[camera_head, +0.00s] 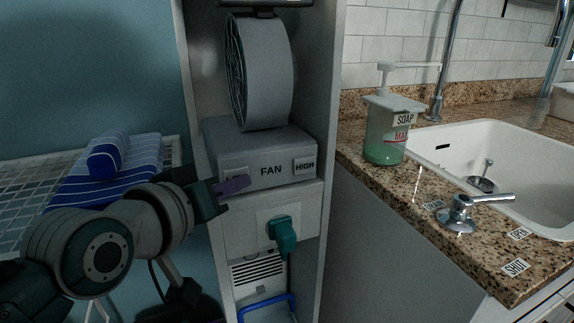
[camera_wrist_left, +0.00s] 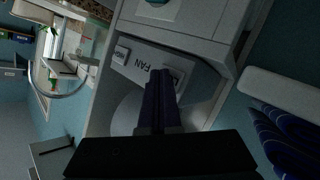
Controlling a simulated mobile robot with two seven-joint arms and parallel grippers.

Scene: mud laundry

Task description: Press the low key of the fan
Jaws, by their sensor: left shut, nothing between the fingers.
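The grey fan (camera_head: 262,75) stands in a narrow white cabinet, with a round drum on a box base. The base front carries the word FAN, a HIGH key (camera_head: 304,167) at the right and a LOW key (camera_head: 234,173) at the left. My left gripper (camera_head: 236,186) is shut and empty, its purple fingertips just in front of the LOW key and covering part of it. In the left wrist view the shut fingers (camera_wrist_left: 158,88) point at the fan's front beside the FAN lettering. I cannot tell whether the tips touch the key. My right gripper is not in view.
Below the fan a teal plug (camera_head: 283,234) sits in a white panel. Striped blue towels (camera_head: 118,163) lie on a wire rack at the left. A soap dispenser (camera_head: 384,130), a lever (camera_head: 458,213) and a white sink (camera_head: 500,150) are on the granite counter at the right.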

